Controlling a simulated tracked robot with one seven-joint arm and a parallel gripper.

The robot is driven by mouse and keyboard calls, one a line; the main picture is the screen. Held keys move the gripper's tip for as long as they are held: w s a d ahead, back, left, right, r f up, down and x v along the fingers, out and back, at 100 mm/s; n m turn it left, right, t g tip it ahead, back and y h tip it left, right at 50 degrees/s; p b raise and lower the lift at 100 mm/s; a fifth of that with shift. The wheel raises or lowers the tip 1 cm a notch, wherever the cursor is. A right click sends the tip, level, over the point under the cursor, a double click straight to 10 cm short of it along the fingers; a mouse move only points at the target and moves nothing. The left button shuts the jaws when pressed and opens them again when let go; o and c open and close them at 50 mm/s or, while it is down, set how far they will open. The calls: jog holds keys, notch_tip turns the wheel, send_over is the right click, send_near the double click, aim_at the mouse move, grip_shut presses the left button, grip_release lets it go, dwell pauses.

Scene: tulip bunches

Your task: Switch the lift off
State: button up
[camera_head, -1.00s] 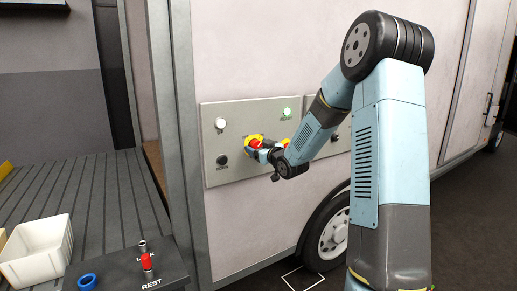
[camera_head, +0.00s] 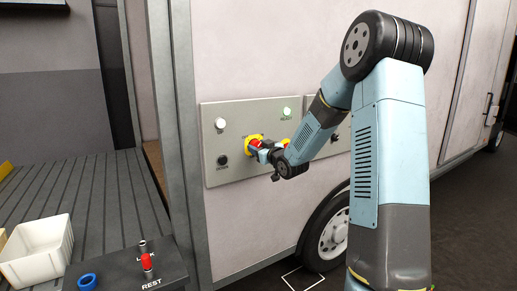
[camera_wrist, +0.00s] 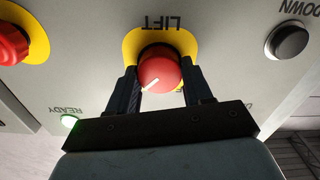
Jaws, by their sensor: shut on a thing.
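The lift switch is a round red knob (camera_wrist: 160,68) with a white pointer line, on a yellow backing plate labelled LIFT. It is mounted on a grey control panel (camera_head: 226,114) on the vehicle's side. In the wrist view my gripper (camera_wrist: 160,88) has one finger on each side of the knob and is shut on it. The white line points toward the lower left in that view. In the head view my gripper (camera_head: 264,152) reaches the panel from the right and partly hides the knob.
A black DOWN button (camera_wrist: 288,41) and another red knob (camera_wrist: 12,44) flank the switch. A green READY lamp (camera_wrist: 69,121) is lit. A white bin (camera_head: 38,250) and a dark REST stand (camera_head: 130,272) are at the lower left.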

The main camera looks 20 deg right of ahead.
jog(key=shift+n, duration=0.3)
jog(key=n, duration=0.4)
jog(key=shift+a, duration=0.15)
jog(key=n, duration=1.3)
jog(key=shift+s+a+f, duration=0.1)
jog(key=shift+f, duration=0.4)
jog(key=o, duration=0.8)
jog(key=shift+o, duration=1.2)
jog(key=shift+r, duration=0.2)
